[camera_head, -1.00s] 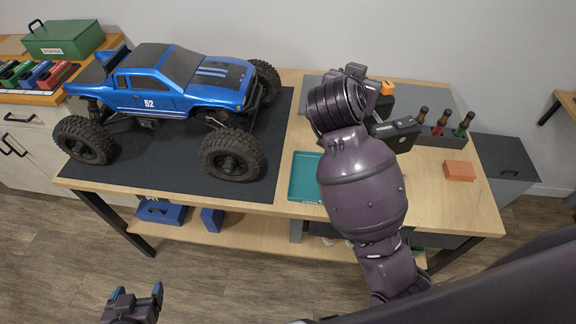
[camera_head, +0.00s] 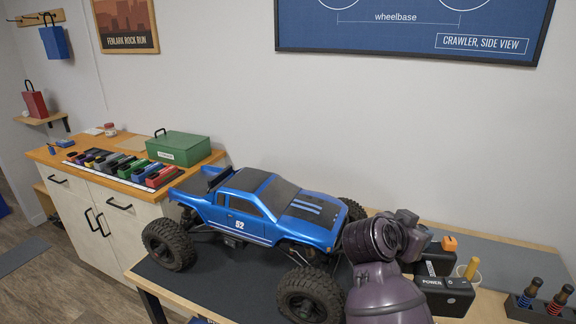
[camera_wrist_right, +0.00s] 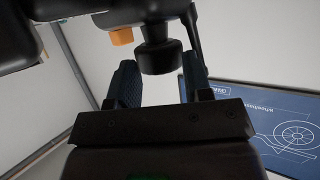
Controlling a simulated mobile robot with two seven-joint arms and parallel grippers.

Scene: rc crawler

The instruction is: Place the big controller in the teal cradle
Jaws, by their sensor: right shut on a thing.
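A black controller (camera_head: 434,264) with an orange part (camera_head: 449,243) is at the right gripper, right of the truck, in the head view. A black box marked POWER (camera_head: 443,291) sits just below it; I cannot tell whether it is part of the controller. My right gripper's fingers (camera_wrist_right: 160,85) are closed around a dark part of the controller in the right wrist view. Its black knob-ended part (camera_wrist_right: 158,50) and orange part (camera_wrist_right: 121,37) show there. The teal cradle is not visible now. My left gripper is out of view.
A large blue truck (camera_head: 262,213) stands on a dark mat (camera_head: 215,285) close left of my right arm. A grey mat (camera_head: 510,262) lies behind.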

